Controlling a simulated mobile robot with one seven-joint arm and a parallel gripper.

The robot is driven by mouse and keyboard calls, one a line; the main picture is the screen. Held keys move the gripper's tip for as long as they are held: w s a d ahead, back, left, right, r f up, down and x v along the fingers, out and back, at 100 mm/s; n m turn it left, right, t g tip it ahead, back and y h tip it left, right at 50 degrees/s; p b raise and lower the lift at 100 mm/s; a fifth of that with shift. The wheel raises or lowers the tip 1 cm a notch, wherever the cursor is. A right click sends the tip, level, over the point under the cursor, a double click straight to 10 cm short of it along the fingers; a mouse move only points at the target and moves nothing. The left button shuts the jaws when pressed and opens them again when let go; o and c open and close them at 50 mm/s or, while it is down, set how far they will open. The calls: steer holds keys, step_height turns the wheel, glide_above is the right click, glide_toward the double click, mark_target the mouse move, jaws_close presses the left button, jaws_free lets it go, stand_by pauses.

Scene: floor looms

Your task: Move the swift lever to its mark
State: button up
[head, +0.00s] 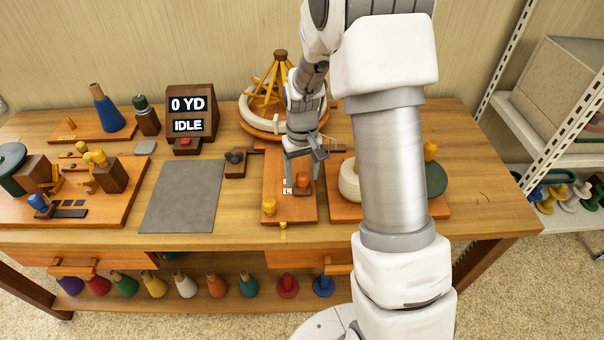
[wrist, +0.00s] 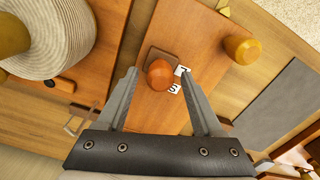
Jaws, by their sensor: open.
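An orange-brown knob (head: 302,181), seemingly the lever, stands on a small dark block on a wooden board (head: 276,190). It also shows in the wrist view (wrist: 160,77). Two small white letter labels (wrist: 174,88) lie beside it; one reads S. My gripper (head: 303,172) is open above this board, pointing down. In the wrist view its two fingers (wrist: 164,73) stand on either side of the knob, and nothing is held. The swift (head: 272,90), with yellow ribs and a white skein ring, stands behind my gripper, partly hidden by my arm.
A yellow peg (head: 269,206) stands at the board's front left. A grey mat (head: 182,197) lies to the left. A display (head: 190,110) reads "0 YD IDLE".

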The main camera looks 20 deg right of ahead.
jaws_close()
stand_by(0.3)
stand_by(1.1)
